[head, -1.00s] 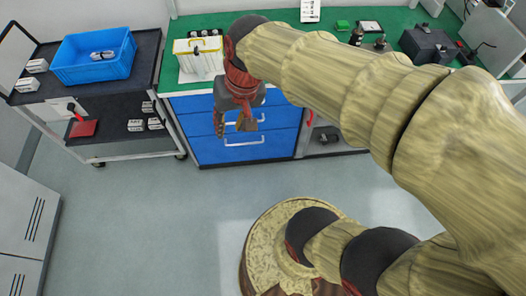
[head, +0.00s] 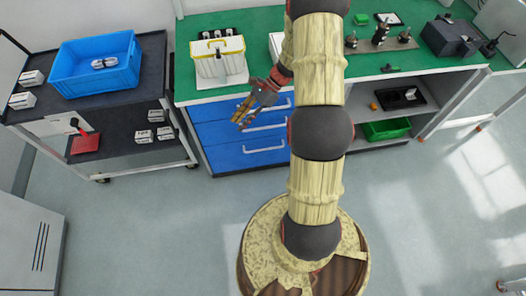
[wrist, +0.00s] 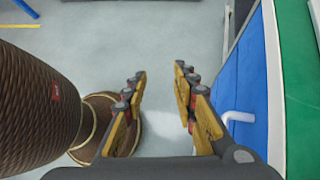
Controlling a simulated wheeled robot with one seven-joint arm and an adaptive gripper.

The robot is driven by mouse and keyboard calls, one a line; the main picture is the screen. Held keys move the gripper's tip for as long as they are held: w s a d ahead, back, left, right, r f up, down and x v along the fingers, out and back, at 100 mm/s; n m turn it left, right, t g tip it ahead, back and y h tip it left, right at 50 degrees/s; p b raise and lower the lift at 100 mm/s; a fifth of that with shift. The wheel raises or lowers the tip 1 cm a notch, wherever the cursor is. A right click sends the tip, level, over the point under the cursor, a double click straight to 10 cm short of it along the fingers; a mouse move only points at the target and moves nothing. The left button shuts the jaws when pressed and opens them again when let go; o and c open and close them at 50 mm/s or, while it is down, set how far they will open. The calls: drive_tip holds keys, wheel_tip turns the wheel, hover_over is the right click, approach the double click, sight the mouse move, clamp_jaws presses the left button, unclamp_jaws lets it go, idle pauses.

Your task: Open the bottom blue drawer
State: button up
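The blue drawer unit under the green worktop shows in the head view. Its bottom blue drawer (head: 228,159) is shut, with a pale bar handle (head: 264,150) across its front. My gripper (head: 240,117) is in front of the upper drawers, up and left of that handle and apart from it. In the wrist view my gripper (wrist: 159,72) is open, with nothing between its fingers. A blue drawer front (wrist: 254,85) and a white handle (wrist: 238,117) lie to the right of the fingers; I cannot tell which drawer this handle belongs to. My arm hides the drawers' right side.
A dark cart (head: 148,75) with a blue crate (head: 72,80) stands left of the unit. A yellow-and-white toolbox (head: 218,65) sits on the green worktop (head: 195,22). A green bin (head: 388,129) is on the shelf at right. The floor before the drawers is clear.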

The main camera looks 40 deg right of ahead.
drive_tip(key=s+d+f+m+t+h+b, duration=0.15)
drive_tip(key=d+f+m+t, duration=0.35)
drive_tip(key=f+m, duration=0.7)
drive_tip(key=s+d+f+m+t+h+b, duration=0.15)
drive_tip(key=d+f+m+t, duration=0.3)
drive_tip(key=f+m, duration=0.8)
drive_tip(key=s+d+f+m+t+h+b, duration=0.15)
drive_tip(key=d+f+m+t, duration=0.4)
drive_tip(key=f, duration=1.25)
drive_tip(key=shift+m+g+h, duration=0.4)
drive_tip(key=shift+g+h, duration=0.05)
drive_tip(key=shift+g, duration=0.05)
drive_tip(key=x, duration=0.5)
drive_tip(key=b+x, duration=0.1)
drive_tip(key=x, duration=0.1)
drive_tip(key=shift+w+d+r, duration=0.25)
drive_tip(key=shift+w+d, duration=0.05)
drive_tip(key=shift+w, duration=0.05)
clamp_jaws()
